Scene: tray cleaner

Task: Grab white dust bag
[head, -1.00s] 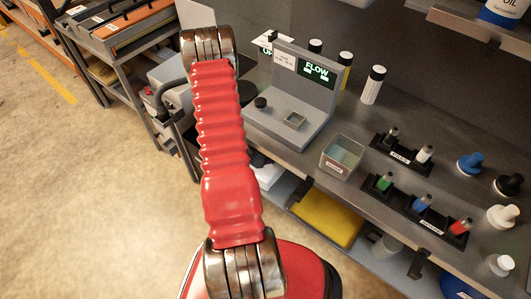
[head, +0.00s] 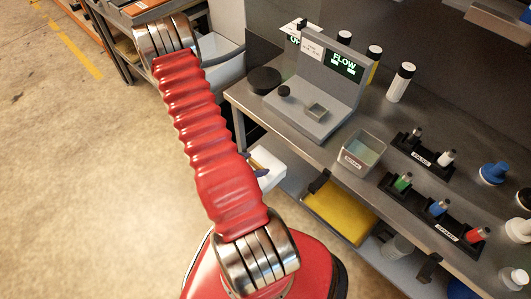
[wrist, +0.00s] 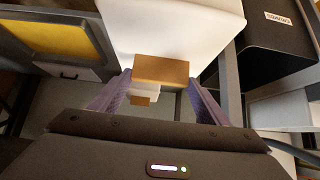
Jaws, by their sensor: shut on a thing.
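The white dust bag (wrist: 170,25) fills the top middle of the wrist view, with a brown card plate (wrist: 162,70) on its near end. My gripper (wrist: 158,88) has its two purple fingers on either side of this plate, shut on it. In the head view the white bag (head: 268,160) shows in part, just right of my red arm, by the lower shelf under the bench. A purple fingertip shows beside it; the rest of my gripper is hidden there.
The bench (head: 290,138) carries a flow tester (head: 325,100), a small clear bin (head: 364,152) and racks of small bottles. A yellow pad (head: 338,212) lies on the lower shelf. In the wrist view a black box (wrist: 275,45) stands right of the bag. Open floor lies left.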

